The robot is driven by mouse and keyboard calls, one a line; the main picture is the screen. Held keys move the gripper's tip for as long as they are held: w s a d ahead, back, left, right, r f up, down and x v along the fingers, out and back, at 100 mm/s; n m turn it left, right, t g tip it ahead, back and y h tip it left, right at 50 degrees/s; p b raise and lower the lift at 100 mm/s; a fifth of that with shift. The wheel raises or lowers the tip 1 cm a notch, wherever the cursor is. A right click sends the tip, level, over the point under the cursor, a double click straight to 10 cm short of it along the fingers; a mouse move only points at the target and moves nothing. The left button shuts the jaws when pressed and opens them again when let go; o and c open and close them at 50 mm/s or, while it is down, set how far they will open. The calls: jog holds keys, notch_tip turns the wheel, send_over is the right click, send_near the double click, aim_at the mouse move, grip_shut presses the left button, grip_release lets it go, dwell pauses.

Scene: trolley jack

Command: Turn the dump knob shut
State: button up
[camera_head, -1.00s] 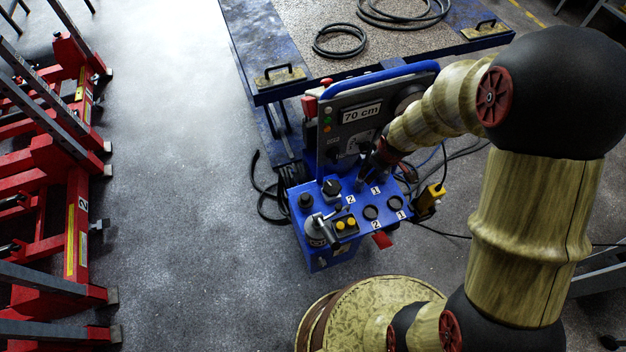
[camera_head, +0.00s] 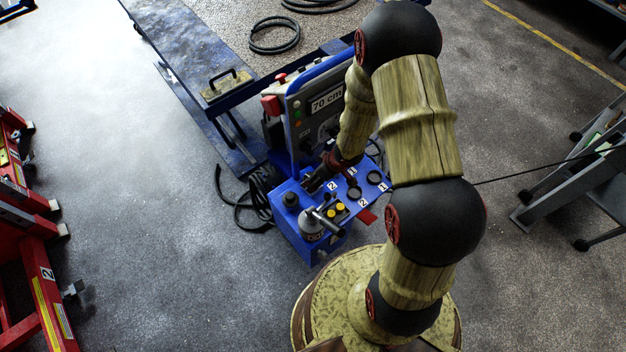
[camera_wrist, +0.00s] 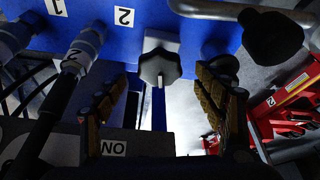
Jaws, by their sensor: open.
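A dark lobed knob on a light square mount (camera_wrist: 160,66), which looks like the dump knob, stands on the blue control box in the wrist view. My gripper (camera_wrist: 162,78) is open, with one finger on either side of the knob and visible gaps to both. The knob sits near the fingertips, and I cannot see any contact. In the head view my gripper (camera_head: 318,181) is low over the back of the blue control box (camera_head: 286,230) and hides the knob there.
A second black knob (camera_head: 290,199) stands left of my gripper. Hose couplings (camera_wrist: 84,45) are close to the left finger. Yellow buttons (camera_head: 341,208) and a grey valve handle (camera_head: 312,226) are in front. The display panel (camera_head: 326,102) rises behind. Red stands (camera_head: 40,290) are far left.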

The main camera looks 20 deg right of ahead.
jog(key=shift+b+x, duration=0.45)
jog(key=shift+x, duration=1)
jog(key=shift+c, duration=0.7)
jog(key=c, duration=1)
